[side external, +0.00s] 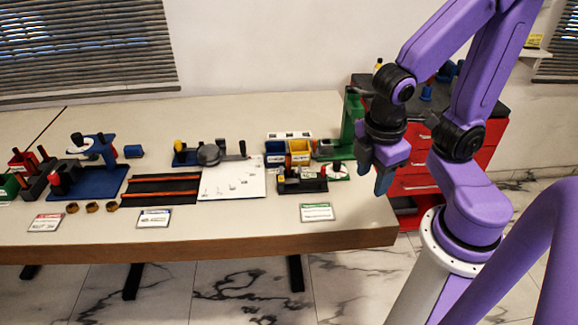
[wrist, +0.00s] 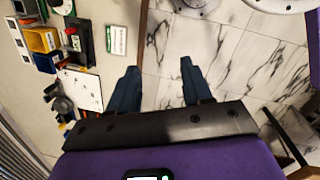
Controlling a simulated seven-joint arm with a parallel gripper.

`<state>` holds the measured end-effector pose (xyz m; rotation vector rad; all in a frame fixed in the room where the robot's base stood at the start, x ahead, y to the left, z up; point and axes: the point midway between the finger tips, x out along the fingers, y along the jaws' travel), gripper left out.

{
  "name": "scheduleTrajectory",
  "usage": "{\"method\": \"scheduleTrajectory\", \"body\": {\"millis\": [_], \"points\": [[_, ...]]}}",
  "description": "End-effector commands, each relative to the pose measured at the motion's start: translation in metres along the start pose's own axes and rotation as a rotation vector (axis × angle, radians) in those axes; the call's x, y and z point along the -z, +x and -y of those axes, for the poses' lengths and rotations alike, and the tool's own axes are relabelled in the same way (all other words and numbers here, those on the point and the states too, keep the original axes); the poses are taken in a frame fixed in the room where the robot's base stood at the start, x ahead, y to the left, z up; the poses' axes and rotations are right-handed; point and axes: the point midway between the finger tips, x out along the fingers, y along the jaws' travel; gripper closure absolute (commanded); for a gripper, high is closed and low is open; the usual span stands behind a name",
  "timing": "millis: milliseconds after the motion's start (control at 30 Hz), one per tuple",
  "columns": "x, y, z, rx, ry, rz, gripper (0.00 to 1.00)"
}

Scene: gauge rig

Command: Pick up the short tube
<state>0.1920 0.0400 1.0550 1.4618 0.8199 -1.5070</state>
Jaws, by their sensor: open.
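My gripper (side external: 384,182) hangs at the right end of the table, with its fingers pointing down. In the wrist view my gripper (wrist: 158,72) has its two dark blue fingers wide apart, with only marble floor showing between them. It is open and empty. I cannot pick out the short tube for certain. Three small brown ring-like pieces (side external: 92,207) lie in a row near the table's front edge at the left, far from my gripper. They are too small to tell whether one is a tube.
A white board (side external: 232,180) lies mid-table beside a black mat with orange strips (side external: 160,188). Yellow and blue bins (side external: 299,151), a black fixture (side external: 302,181) and a green stand (side external: 351,125) are at the right. A blue-based rig (side external: 98,182) stands left. A red cabinet (side external: 410,184) is behind my gripper.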

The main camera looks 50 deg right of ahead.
Motion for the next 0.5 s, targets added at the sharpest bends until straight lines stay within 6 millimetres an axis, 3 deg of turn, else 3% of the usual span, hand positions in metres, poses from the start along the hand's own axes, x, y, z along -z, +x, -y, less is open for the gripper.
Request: {"method": "scheduleTrajectory", "body": {"millis": [200, 500], "points": [[0.005, 0.034, -0.064, -0.224, -0.128, 0.295, 0.51], [0.024, 0.065, -0.138, -0.472, -0.401, 0.631, 0.51]]}}
